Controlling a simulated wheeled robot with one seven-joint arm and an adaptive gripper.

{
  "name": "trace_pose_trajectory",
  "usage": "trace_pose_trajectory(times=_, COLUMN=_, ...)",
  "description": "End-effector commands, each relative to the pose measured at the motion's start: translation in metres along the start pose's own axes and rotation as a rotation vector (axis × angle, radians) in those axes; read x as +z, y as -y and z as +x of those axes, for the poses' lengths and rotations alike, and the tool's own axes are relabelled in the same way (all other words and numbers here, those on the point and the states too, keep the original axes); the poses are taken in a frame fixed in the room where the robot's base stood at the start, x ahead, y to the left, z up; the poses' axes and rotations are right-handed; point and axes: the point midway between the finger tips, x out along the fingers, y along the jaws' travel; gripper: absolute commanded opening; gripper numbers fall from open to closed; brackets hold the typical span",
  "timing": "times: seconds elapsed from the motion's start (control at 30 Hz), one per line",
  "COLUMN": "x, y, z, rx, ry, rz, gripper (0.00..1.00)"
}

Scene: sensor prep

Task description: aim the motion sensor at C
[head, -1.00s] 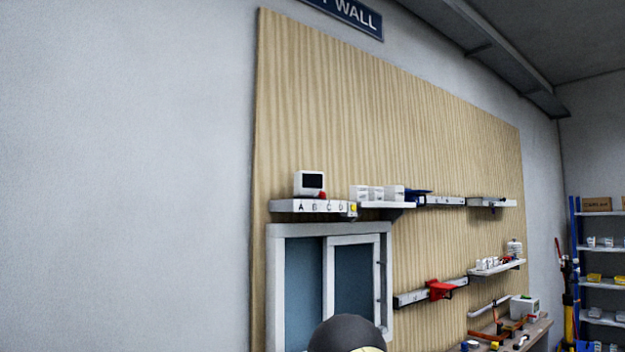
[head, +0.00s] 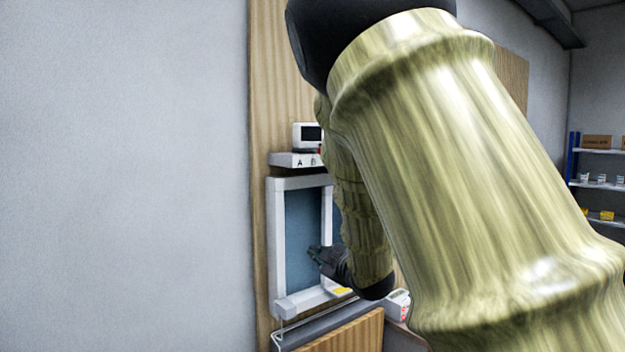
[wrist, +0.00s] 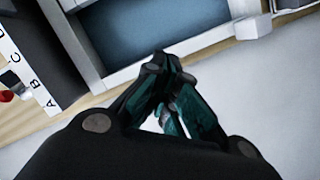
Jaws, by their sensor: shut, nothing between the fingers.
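A and B show in the head view; my arm hides the rest. In the wrist view the lettered strip (wrist: 21,68) shows A to D at the left, with a red piece (wrist: 5,96) at the frame edge; the box itself is not clear there. My gripper (head: 314,253) is shut and empty, below the shelf in front of the window. Its closed fingers also show in the wrist view (wrist: 160,62), apart from the strip.
The white-framed sliding window (head: 303,225) is directly behind my gripper, its sill (head: 300,302) below. My arm covers much of the board's right side. A white box with red marks (head: 398,304) sits at lower right. Bare wall (head: 120,180) is clear at left.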

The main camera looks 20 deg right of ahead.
Motion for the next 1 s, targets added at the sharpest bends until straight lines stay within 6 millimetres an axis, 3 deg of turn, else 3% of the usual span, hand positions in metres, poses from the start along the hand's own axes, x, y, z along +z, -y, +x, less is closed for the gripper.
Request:
trace_pose_trajectory(times=0.03, x=-0.034, y=-0.041, z=-0.006, rx=0.034, ry=-0.04, rz=-0.046, gripper=0.0)
trace_pose_trajectory(times=0.1, x=-0.068, y=-0.081, z=-0.015, rx=0.073, ry=-0.086, rz=-0.107, gripper=0.0)
trace_pose_trajectory(times=0.2, x=-0.111, y=-0.13, z=-0.03, rx=0.122, ry=-0.139, rz=-0.182, gripper=0.0)
trace_pose_trajectory(times=0.33, x=-0.151, y=-0.174, z=-0.048, rx=0.17, ry=-0.188, rz=-0.254, gripper=0.0)
trace_pose_trajectory(times=0.43, x=-0.168, y=-0.192, z=-0.057, rx=0.191, ry=-0.208, rz=-0.287, gripper=0.0)
trace_pose_trajectory(times=0.63, x=-0.179, y=-0.203, z=-0.055, rx=0.202, ry=-0.218, rz=-0.306, gripper=0.0)
trace_pose_trajectory(times=1.0, x=-0.191, y=-0.212, z=-0.009, rx=0.2, ry=-0.217, rz=-0.305, gripper=0.0)
